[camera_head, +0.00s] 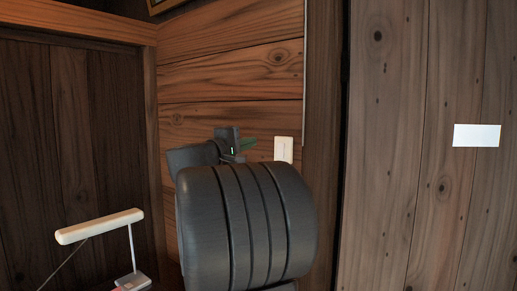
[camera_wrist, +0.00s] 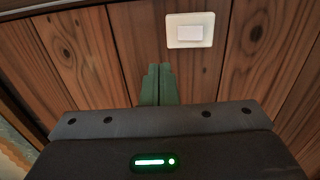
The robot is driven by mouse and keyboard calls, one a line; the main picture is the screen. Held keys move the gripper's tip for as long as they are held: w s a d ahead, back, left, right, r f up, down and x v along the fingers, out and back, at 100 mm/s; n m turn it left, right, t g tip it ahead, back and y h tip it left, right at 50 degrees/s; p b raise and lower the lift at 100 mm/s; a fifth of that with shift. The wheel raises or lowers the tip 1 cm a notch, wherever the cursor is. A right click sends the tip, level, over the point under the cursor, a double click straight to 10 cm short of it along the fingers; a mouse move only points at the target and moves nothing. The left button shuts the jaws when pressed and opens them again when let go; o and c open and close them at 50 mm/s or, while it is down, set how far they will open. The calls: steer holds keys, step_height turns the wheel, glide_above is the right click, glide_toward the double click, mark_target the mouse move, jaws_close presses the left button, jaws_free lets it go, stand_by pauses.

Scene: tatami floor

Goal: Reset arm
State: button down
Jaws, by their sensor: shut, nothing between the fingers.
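My gripper (camera_wrist: 159,70) shows in the wrist view with its two green fingers pressed together and nothing between them. It points at a wooden plank wall (camera_wrist: 115,50). A white wall switch (camera_wrist: 190,31) is on that wall, just above and to the right of the fingertips in the wrist view. The switch (camera_head: 284,149) is to the right of that finger there. I cannot tell whether the fingers touch the wall.
A dark wooden post (camera_head: 325,90) stands right of the switch. Wide wooden boards (camera_head: 400,200) with a pale blank plate (camera_head: 476,135) fill the right side. A cream bar-shaped lamp (camera_head: 100,226) on a thin stand is at the lower left, apart from my arm.

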steer(key=shift+s+a, duration=0.25)
steer(key=shift+s, duration=0.15)
steer(key=shift+w+d, duration=0.1)
